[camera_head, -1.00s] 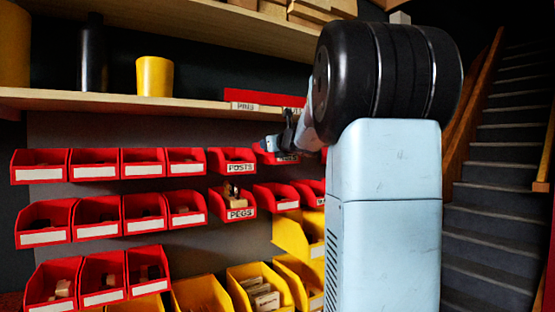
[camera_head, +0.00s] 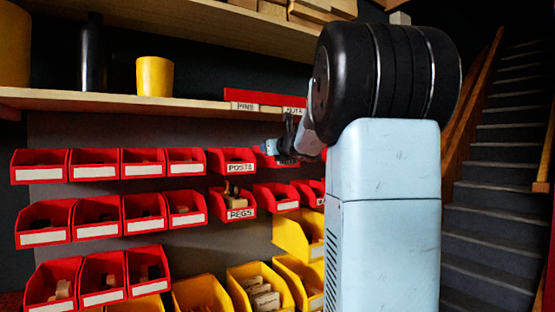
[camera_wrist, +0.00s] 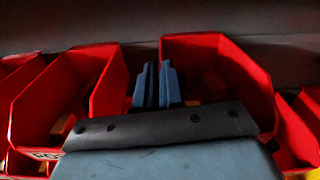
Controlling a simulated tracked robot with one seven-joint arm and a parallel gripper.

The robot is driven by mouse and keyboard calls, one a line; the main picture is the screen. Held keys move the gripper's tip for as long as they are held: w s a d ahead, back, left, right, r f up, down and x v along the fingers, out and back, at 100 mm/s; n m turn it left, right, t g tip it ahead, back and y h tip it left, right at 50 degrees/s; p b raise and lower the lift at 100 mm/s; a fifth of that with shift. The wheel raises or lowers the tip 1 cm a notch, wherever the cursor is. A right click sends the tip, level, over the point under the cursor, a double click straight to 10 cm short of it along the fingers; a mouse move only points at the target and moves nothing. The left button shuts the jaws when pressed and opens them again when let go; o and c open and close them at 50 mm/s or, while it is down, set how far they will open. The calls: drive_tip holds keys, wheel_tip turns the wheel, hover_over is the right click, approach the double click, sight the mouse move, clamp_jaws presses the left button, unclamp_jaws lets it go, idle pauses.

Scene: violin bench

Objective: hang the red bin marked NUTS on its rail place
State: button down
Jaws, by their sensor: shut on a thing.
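My gripper (camera_head: 272,148) is in front of the upper bin row, to the right of the POSTS bin (camera_head: 232,160). In the wrist view my gripper's blue fingers (camera_wrist: 156,85) are close together at the left wall of a red bin (camera_wrist: 225,60), shut on that wall. This red bin shows only partly in the head view (camera_head: 262,158), behind the fingers. Its front marking cannot be read now. A white NUTS label (camera_head: 293,110) shows on the red strip at the shelf edge. The POSTS bin stands just left of the fingers in the wrist view (camera_wrist: 105,85).
Red bins hang close together in rows at left, with the PEGS bin (camera_head: 232,203) below POSTS. Yellow bins (camera_head: 262,290) are lower down. A wooden shelf (camera_head: 120,100) with a yellow cup (camera_head: 155,77) runs above. Stairs (camera_head: 500,190) are at right.

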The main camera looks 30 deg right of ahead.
drive_tip(key=shift+f, duration=0.3)
drive_tip(key=c, duration=1.2)
unclamp_jaws()
drive_tip(key=shift+o, duration=0.2)
drive_tip(key=shift+s, duration=0.1)
drive_tip(key=s, duration=1.3)
drive_tip(key=shift+s+d+r, duration=0.25)
drive_tip(key=shift+s+r, duration=0.05)
drive_tip(key=s+a+f+n+g+y, duration=0.25)
drive_tip(key=s+a+f+n, duration=0.3)
drive_tip(key=a+n, duration=0.4)
drive_tip(key=s+a+f+n+g+y, duration=0.2)
drive_tip(key=s+a+f+n+g, duration=0.2)
drive_tip(key=a+f+n, duration=0.45)
drive_tip(key=s+a+f+n+g+h, duration=0.2)
drive_tip(key=s+f+n, duration=0.4)
drive_tip(key=s+n, duration=0.1)
drive_tip(key=s+a+f+n+g+h, duration=0.1)
drive_tip(key=s+f+n+g+h, duration=0.2)
drive_tip(key=s+f+n, duration=0.3)
drive_tip(key=s+n, duration=0.2)
drive_tip(key=n, duration=0.1)
drive_tip(key=shift+s+a, duration=0.2)
drive_tip(key=shift+a, duration=0.2)
